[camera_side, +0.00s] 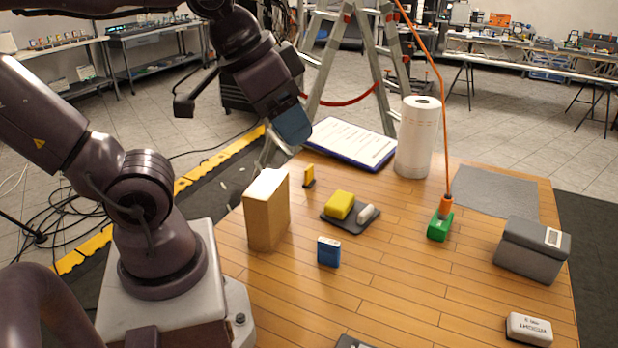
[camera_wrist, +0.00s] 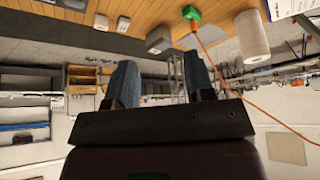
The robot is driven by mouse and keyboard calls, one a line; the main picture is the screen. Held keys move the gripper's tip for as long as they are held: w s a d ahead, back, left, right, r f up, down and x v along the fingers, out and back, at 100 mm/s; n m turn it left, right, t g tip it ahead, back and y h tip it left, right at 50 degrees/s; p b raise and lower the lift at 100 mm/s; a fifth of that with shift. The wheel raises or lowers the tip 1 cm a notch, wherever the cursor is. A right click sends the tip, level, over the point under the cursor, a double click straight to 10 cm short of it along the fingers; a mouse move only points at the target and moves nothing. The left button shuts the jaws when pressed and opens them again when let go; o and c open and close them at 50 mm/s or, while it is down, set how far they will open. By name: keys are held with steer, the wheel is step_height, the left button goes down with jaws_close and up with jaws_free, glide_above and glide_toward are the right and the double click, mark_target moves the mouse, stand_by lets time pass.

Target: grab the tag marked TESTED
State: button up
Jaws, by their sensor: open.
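I cannot read the word TESTED on anything in either view. A small yellow upright piece (camera_side: 309,174) stands on a dark foot behind the tan box; any marking on it is too small to read. A white block with dark lettering (camera_side: 529,329) lies at the front right, its words not clearly legible. My gripper (camera_side: 293,126) hangs in the air above the table's back left edge, well apart from everything on it. In the wrist view my gripper (camera_wrist: 162,78) shows two blue-grey fingers, spread with nothing between them.
The tan box (camera_side: 262,222) stands nearest my arm. A dark tray (camera_side: 340,226) holds a yellow block and a white roll. A blue box (camera_side: 328,252), green block (camera_side: 438,228) with orange cable, grey case (camera_side: 530,255), paper roll (camera_side: 414,145) and clipboard (camera_side: 345,143) stand around. Front middle is mostly clear.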

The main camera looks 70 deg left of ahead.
steer(key=w+a+r+n+t+y, duration=0.1)
steer(key=w+a+r+n+y, duration=0.3)
steer(key=a, duration=0.3)
steer(key=w+a+r+n+t+y, duration=0.1)
steer(key=w+a+r+n+y, duration=0.2)
steer(key=w+a+r, duration=0.35)
steer(key=n+t+h, duration=0.1)
steer(key=n+t, duration=0.2)
glide_above(308, 167)
steer(key=s+d, duration=0.1)
steer(key=s, duration=0.3)
step_height(308, 167, down, 7)
steer(key=f, duration=3.3)
steer(key=shift+w+d+f, duration=0.3)
steer(key=shift+d+f, duration=0.05)
steer(key=shift+x, duration=1.1)
steer(key=shift+w+a+f, duration=0.2)
steer(key=shift+w+f, duration=0.05)
steer(key=shift+w, duration=0.05)
jaws_close()
